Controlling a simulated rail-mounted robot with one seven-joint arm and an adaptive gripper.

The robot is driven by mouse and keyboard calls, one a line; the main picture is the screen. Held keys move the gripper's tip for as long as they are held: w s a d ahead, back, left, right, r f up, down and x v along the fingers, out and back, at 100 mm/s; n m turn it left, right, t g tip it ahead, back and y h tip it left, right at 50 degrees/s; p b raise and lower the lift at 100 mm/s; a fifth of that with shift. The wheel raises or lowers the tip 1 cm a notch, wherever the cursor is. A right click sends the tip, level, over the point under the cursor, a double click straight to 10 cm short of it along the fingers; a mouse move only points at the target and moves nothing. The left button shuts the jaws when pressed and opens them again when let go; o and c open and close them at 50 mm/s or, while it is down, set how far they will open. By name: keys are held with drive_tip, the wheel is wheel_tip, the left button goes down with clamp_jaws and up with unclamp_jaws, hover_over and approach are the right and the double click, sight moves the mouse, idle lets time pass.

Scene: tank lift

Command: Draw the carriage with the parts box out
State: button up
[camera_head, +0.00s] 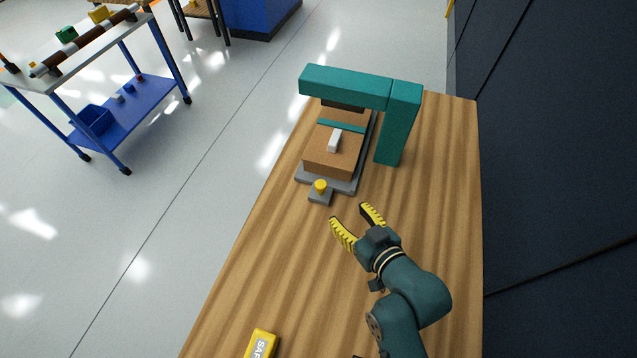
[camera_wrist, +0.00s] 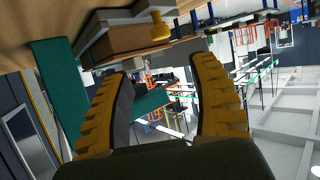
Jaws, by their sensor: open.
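The parts box (camera_head: 331,156) is a brown block with a white handle-like piece on top. It sits on the grey carriage (camera_head: 342,186), partly under a teal arch (camera_head: 346,83). A yellow knob (camera_head: 320,186) stands on a grey tab at the carriage's near end. My gripper (camera_head: 352,214) is open and empty, to the near right of the knob and apart from it. In the wrist view the yellow knob (camera_wrist: 161,30) and brown box (camera_wrist: 118,40) show at the top, beyond my fingers (camera_wrist: 163,100). The far end of the carriage is hidden by the arch.
The wooden table (camera_head: 290,265) has free room in front of the carriage. A yellow block (camera_head: 261,344) with lettering lies at the near edge. A dark wall (camera_head: 560,150) runs along the right. A blue-framed cart (camera_head: 130,105) stands on the floor at left.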

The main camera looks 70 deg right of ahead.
sight(323, 188)
drive_tip(key=b+x, duration=0.3)
drive_tip(key=x, duration=1.2)
drive_tip(key=shift+w, duration=0.15)
clamp_jaws()
